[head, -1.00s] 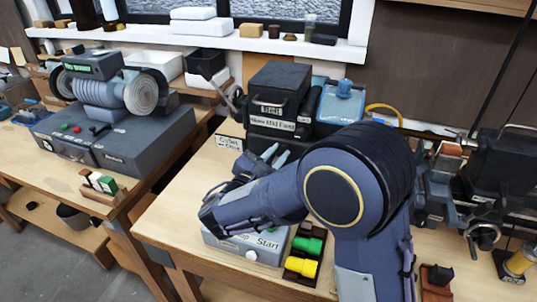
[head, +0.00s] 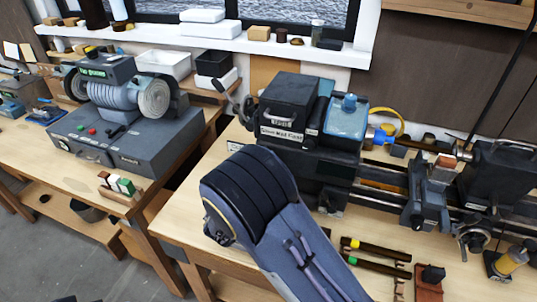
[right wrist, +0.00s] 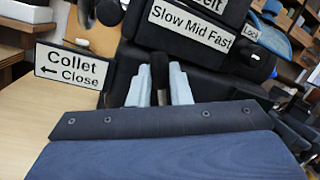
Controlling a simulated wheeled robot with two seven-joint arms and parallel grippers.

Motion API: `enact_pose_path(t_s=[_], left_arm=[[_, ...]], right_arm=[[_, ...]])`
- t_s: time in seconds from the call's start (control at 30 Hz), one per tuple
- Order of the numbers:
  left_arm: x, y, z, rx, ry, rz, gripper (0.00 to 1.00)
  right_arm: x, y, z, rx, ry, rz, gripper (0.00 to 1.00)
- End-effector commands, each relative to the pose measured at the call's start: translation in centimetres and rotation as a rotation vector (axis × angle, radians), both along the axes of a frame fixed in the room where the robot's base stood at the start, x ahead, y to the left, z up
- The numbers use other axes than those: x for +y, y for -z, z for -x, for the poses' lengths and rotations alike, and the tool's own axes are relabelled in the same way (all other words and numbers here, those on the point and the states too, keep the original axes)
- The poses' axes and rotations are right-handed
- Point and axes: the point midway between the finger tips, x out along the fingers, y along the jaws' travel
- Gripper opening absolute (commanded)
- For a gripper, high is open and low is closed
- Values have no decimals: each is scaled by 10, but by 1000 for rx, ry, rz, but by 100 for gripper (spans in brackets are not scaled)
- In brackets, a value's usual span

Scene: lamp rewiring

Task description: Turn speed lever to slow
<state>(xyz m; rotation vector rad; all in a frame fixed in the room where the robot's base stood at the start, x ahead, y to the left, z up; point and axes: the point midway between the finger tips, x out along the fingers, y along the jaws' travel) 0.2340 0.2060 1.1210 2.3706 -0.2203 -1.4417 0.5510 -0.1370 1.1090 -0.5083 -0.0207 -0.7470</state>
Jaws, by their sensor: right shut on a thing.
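The lathe headstock (head: 282,110) is a black box on the bench, with a white Slow Mid Fast plate on its front; the plate (right wrist: 192,30) reads clearly in the right wrist view. Below the plate, a short black upright lever (right wrist: 160,72) stands between the pale fingers of my right gripper (right wrist: 160,86), which is shut on it. The lever's lower part is hidden, and I cannot tell which mark it stands at. In the head view my right arm covers the gripper and lever. My left gripper is not in view.
A Collet Close sign (right wrist: 73,66) stands left of the fingers. Black headstock housing is close behind them. Tools with yellow and green ends (head: 375,255) lie right of my arm. A grinder (head: 120,100) stands on the left bench. The bench's front left is clear.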

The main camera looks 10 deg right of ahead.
Motion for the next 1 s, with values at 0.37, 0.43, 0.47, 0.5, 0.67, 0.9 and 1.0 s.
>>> enact_pose_path(t_s=[0.37, 0.43, 0.47, 0.5, 0.67, 0.9, 1.0], left_arm=[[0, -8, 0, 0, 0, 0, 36], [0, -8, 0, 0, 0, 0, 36], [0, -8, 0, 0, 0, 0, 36], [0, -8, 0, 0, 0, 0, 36], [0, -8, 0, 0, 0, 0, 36], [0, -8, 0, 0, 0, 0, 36], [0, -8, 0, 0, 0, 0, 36]], right_arm=[[6, 5, -4, 63, -1, 88, 0], [6, 6, -4, 66, -1, 93, 0], [6, 6, -4, 68, -1, 94, 0], [6, 6, -4, 69, -1, 95, 0], [7, 6, -4, 69, -2, 96, 0], [7, 6, -4, 69, -2, 96, 31], [6, 6, -4, 68, -2, 95, 39]])
